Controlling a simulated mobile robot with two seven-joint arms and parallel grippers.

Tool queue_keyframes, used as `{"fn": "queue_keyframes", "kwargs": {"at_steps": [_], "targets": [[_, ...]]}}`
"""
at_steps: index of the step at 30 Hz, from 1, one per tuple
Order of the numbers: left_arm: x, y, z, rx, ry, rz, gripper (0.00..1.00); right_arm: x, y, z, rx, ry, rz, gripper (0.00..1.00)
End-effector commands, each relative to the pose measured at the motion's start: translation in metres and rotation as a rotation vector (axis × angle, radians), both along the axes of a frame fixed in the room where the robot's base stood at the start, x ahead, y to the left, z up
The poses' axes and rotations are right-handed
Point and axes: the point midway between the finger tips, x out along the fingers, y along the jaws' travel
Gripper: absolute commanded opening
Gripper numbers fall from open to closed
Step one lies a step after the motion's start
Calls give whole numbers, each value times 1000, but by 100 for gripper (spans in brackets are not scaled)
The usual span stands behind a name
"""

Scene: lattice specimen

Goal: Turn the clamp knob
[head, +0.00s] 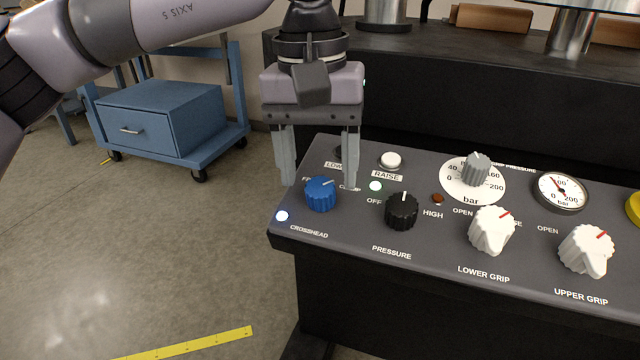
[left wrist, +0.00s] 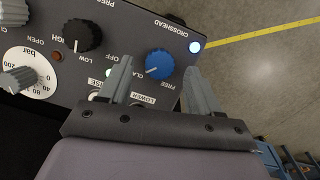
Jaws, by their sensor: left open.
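The blue ribbed crosshead knob (head: 320,194) sits at the left end of the grey control panel (head: 345,238), with "FREE" and partly hidden "CLAMP" lettering around it. Its pale pointer line aims up and to the right in the head view. My left gripper (head: 319,186) points down over this knob, open, with one finger on each side of it. In the left wrist view the knob (left wrist: 159,64) shows between the two fingertips, with visible gaps on both sides. The fingers hide part of the labels. My right gripper is in neither view.
Right of the blue knob are a black pressure knob (head: 401,211), a white lower grip knob (head: 491,230) and a white upper grip knob (head: 586,250). A white raise button (head: 390,160) is behind. A blue cart (head: 165,120) stands on the floor at left.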

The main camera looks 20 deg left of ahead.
Motion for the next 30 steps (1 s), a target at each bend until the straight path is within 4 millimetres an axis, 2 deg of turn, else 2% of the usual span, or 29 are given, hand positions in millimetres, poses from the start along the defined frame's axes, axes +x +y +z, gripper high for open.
{"fn": "queue_keyframes", "kwargs": {"at_steps": [1, 4, 13, 14, 18, 19, 30], "targets": [[0, 0, -9, 1, 0, 1, 63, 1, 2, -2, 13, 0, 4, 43], [0, -1, -15, -1, 0, 1, 63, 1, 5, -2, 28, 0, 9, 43], [0, -1, -18, -1, 1, 1, 63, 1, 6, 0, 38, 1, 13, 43], [0, -1, -18, -2, 1, 1, 60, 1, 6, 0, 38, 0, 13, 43], [0, -1, -18, -1, 1, 1, 14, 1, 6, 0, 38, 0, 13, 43], [0, -1, -18, -1, 1, 1, 7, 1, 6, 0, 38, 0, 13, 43], [0, 0, -18, -14, 3, 47, 7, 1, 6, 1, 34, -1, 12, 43]]}}
